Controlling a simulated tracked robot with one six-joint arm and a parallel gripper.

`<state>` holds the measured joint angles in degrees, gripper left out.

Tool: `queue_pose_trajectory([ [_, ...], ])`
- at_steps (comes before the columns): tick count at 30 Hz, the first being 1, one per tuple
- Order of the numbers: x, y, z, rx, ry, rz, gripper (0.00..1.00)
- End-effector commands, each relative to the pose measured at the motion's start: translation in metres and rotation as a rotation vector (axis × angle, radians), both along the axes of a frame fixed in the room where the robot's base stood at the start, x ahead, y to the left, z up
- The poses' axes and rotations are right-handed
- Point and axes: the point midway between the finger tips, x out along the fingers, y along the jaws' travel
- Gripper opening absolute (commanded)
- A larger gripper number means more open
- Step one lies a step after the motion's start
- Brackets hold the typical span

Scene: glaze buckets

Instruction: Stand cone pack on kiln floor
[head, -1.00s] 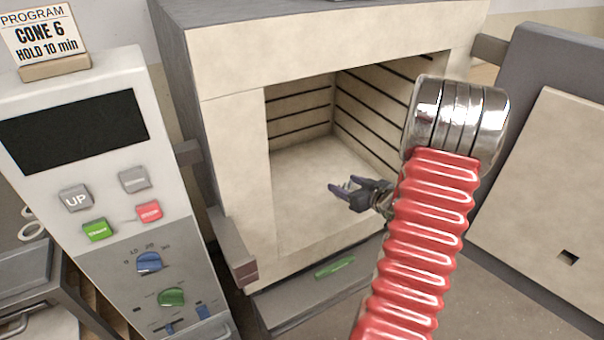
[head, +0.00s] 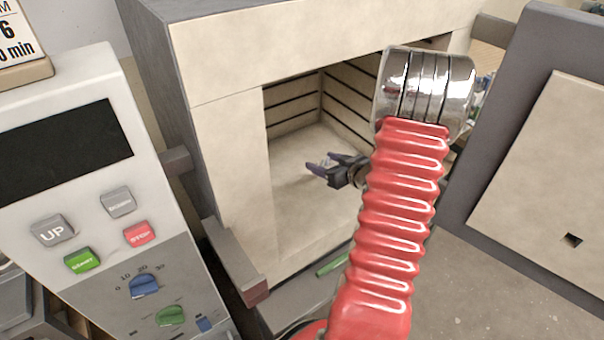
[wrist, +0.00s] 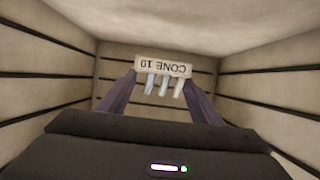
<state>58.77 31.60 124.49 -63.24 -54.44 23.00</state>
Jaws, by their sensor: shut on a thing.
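My gripper (head: 320,166) is inside the open kiln chamber, with its dark purple fingers pointing toward the left and back. In the wrist view the fingers (wrist: 161,84) are shut on the cone pack (wrist: 163,66), a pale block lettered CONE 10 with three slim cones. The lettering appears upside down there and the cones point down the picture. In the head view the pack is only a small pale bit at the fingers. The kiln floor (head: 305,222) is bare and pale. I cannot tell whether the pack touches it.
Grooved walls close in on both sides and behind the pack (wrist: 262,95). The kiln's front frame (head: 225,130) borders the opening. The open door (head: 535,150) stands at right and a control panel (head: 100,190) at left. The chamber floor around my gripper looks clear.

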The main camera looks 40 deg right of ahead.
Motion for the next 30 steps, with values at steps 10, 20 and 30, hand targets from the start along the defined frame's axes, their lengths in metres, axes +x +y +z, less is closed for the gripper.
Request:
queue_pose_trajectory([
  [10,0.002,0.002,-0.034,0.003,0.002,0.005,0.35],
  [20,0.002,0.002,-0.058,0.000,-0.001,0.006,0.35],
  [30,0.003,0.003,-0.061,0.000,0.000,0.006,0.35],
])
